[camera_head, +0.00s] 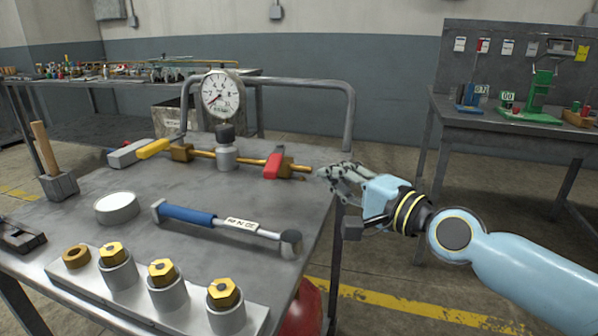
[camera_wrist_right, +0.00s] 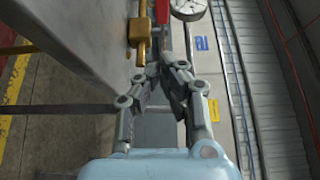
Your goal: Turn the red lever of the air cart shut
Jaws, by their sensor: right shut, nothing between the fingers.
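The red lever (camera_head: 273,165) sits on the brass pipe (camera_head: 250,161) of the air cart, towards the pipe's right end. It lies across the pipe. In the right wrist view the red lever (camera_wrist_right: 162,10) shows at the top, beside the brass pipe end (camera_wrist_right: 139,30). My right gripper (camera_head: 326,174) is just off the right edge of the cart top, to the right of the pipe end and apart from the lever. In the wrist view its fingers (camera_wrist_right: 160,72) are closed together with nothing between them. My left gripper is not in view.
The cart's grey rail (camera_head: 349,115) rises behind my right gripper. Another bench (camera_head: 500,120) stands at right.

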